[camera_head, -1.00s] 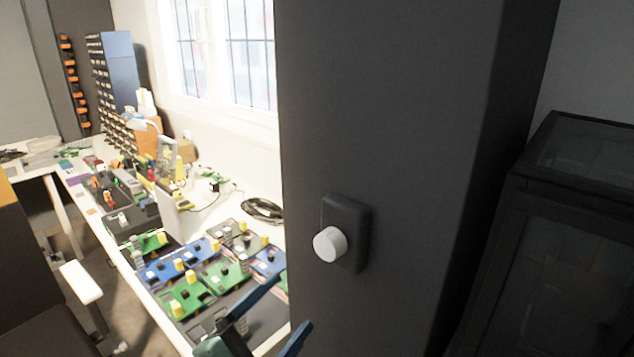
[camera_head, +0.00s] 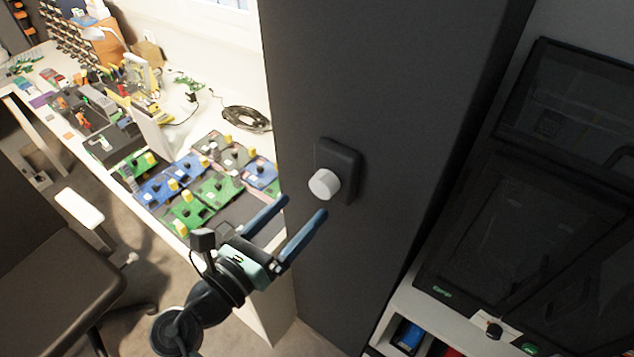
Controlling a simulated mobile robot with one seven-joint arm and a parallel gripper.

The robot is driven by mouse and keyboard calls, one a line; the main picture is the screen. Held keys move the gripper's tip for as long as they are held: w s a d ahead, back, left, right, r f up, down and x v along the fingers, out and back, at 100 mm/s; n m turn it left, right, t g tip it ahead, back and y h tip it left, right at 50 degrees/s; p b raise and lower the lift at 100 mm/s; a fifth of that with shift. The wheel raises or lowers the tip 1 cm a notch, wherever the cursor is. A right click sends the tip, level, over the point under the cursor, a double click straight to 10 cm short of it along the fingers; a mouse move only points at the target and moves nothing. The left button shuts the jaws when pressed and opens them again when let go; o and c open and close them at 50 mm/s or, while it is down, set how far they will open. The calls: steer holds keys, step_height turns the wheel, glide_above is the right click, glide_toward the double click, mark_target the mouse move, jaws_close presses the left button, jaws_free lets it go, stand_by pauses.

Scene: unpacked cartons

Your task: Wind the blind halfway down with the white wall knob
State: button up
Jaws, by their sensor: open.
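The white knob (camera_head: 324,184) sticks out of a black wall plate (camera_head: 343,168) on the side of a dark column (camera_head: 390,90). My gripper (camera_head: 304,206) is open and empty, its two blue fingers pointing up and to the right toward the knob. I see no contact, and the exact gap in depth cannot be told. The blind is not recognisable; only the bottom edge of the window (camera_head: 232,4) shows at the top.
A dark chair (camera_head: 60,260) stands at lower left. A dark glass-fronted cabinet (camera_head: 500,200) stands at right.

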mark_target(319, 189)
steer(key=p+x, duration=0.1)
steer(key=x, duration=0.5)
steer(key=shift+w, duration=0.1)
steer(key=shift+c, duration=0.3)
steer(key=c, duration=1.3)
steer(key=shift+m, duration=0.4)
